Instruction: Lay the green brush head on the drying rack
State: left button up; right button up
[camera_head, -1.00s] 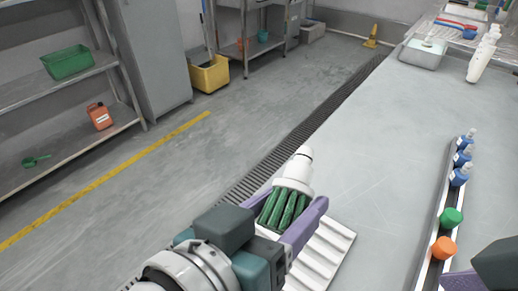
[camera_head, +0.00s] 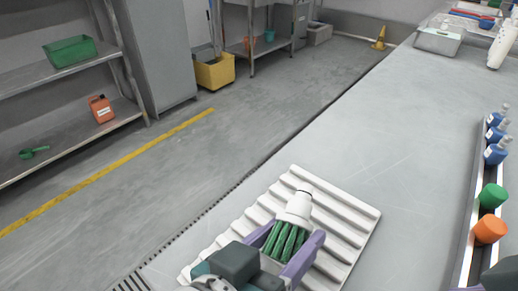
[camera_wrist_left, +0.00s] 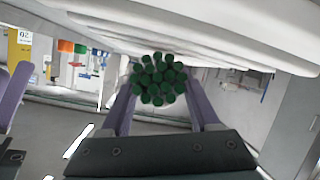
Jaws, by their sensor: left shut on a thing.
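The green brush head (camera_head: 287,237) has a white collar and thick green bristles. My left gripper (camera_head: 292,262) is shut on it by the bristles, with a purple finger on either side. The white collar points away from me. The ridged white drying rack (camera_head: 343,203) lies on the counter, and the brush head is over its middle; I cannot tell whether they touch. In the left wrist view the bristle ends (camera_wrist_left: 158,80) show between the fingers, and the rack (camera_wrist_left: 215,42) runs along the top.
A narrow tray (camera_head: 472,215) at the right holds blue bottles (camera_head: 496,145), a green cap (camera_head: 492,197) and an orange cap (camera_head: 490,229). White bottles and a bin (camera_head: 438,40) stand far back. The counter (camera_head: 400,120) beyond the rack is clear.

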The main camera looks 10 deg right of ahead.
pick_arm(q)
jog(key=shift+f, duration=0.1)
pick_arm(e)
jog(key=shift+f, duration=0.1)
pick_arm(q)
jog(key=shift+f+b, duration=0.15)
jog(key=shift+b, duration=0.15)
pick_arm(e)
jog(key=shift+f, duration=0.15)
pick_arm(q)
jog(key=o, duration=1.4)
jog(key=shift+c, duration=0.2)
